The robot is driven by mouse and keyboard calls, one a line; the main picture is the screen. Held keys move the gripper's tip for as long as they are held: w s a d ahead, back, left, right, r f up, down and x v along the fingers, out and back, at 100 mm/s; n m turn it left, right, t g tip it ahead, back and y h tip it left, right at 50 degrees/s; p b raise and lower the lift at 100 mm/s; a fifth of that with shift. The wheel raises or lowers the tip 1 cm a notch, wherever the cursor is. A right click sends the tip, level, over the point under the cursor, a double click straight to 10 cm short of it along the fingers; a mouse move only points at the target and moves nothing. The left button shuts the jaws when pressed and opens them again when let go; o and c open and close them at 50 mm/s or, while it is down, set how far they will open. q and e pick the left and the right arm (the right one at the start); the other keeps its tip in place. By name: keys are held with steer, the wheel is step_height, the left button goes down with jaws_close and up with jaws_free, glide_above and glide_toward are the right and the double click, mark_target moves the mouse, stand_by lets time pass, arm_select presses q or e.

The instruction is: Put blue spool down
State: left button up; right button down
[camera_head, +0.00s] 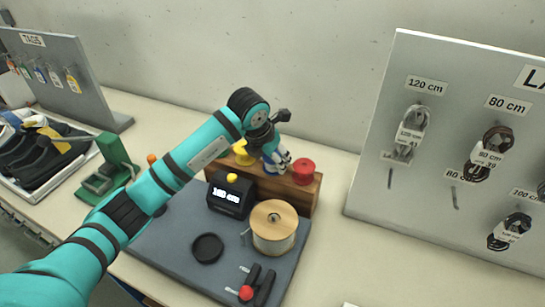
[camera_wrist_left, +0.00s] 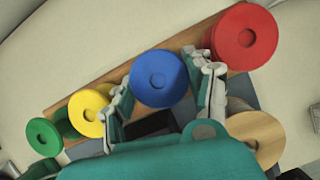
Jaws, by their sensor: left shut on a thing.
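The blue spool (camera_wrist_left: 158,78) sits between the two fingers of my left gripper (camera_wrist_left: 163,90), which is shut on it. In the wrist view it lies over the wooden rack (camera_wrist_left: 122,76), between a yellow spool (camera_wrist_left: 88,112) and a red spool (camera_wrist_left: 244,37). In the head view my left gripper (camera_head: 277,162) is at the rack (camera_head: 301,193) and mostly hides the blue spool. I cannot tell whether the spool touches the rack. My right gripper is not in view.
A green spool (camera_wrist_left: 43,137) is at the rack's left end. A lace board (camera_head: 440,210) stands right.

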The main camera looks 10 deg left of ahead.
arm_select(q)
steer(key=o, duration=1)
steer(key=shift+c, duration=0.2)
steer(key=shift+r+p, duration=0.2)
steer(key=shift+p, duration=0.1)
steer(key=shift+s+a+r, duration=0.1)
steer(key=shift+r, duration=0.2)
steer(key=b+v, duration=0.2)
steer(key=v, duration=0.9)
steer(key=shift+b, duration=0.3)
steer(key=shift+s+r, duration=0.1)
